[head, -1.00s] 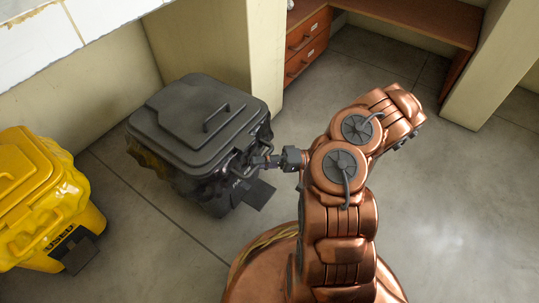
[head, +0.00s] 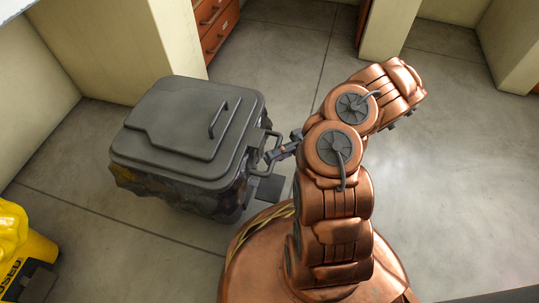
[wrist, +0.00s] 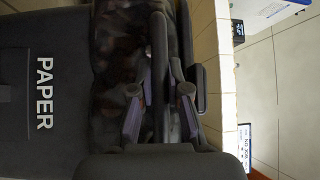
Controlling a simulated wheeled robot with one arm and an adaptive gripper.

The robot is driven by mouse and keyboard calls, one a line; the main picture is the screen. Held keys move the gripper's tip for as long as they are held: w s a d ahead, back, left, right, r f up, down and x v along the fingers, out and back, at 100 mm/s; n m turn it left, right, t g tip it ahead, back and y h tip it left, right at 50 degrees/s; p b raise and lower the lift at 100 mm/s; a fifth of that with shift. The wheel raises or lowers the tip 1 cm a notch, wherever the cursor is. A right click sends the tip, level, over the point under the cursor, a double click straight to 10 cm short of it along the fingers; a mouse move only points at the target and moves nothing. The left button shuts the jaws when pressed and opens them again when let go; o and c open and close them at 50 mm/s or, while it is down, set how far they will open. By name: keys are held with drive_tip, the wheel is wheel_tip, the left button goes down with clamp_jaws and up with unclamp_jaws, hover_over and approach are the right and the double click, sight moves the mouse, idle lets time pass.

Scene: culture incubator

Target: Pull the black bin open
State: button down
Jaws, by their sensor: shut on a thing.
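The black bin (head: 185,185) stands on the floor left of my arm, its dark grey lid (head: 185,130) closed. The lid has a raised handle on top. A bar handle (head: 270,148) sticks out from the bin's side facing me, and a pedal plate (head: 267,187) is below. My gripper (head: 276,154) is at that bar handle and shut on it. In the wrist view, the two fingers (wrist: 160,108) stand on either side of the dark bar (wrist: 159,70). The word PAPER shows on the bin's front (wrist: 15,90). The exact finger contact is dark and hard to see.
A yellow bin (head: 25,260) is at the lower left, partly cut off. A wall corner (head: 150,50) and red-brown drawers (head: 217,25) stand behind the black bin. Open grey floor lies at the back middle and to the right.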

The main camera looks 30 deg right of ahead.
drive_tip(key=shift+s, duration=0.25)
drive_tip(key=c, duration=1.1)
unclamp_jaws()
drive_tip(key=shift+c, duration=0.2)
drive_tip(key=shift+w, duration=0.1)
drive_tip(key=shift+d, duration=0.1)
drive_tip(key=d+f, duration=0.1)
drive_tip(key=d, duration=0.6)
drive_tip(key=shift+d, duration=0.2)
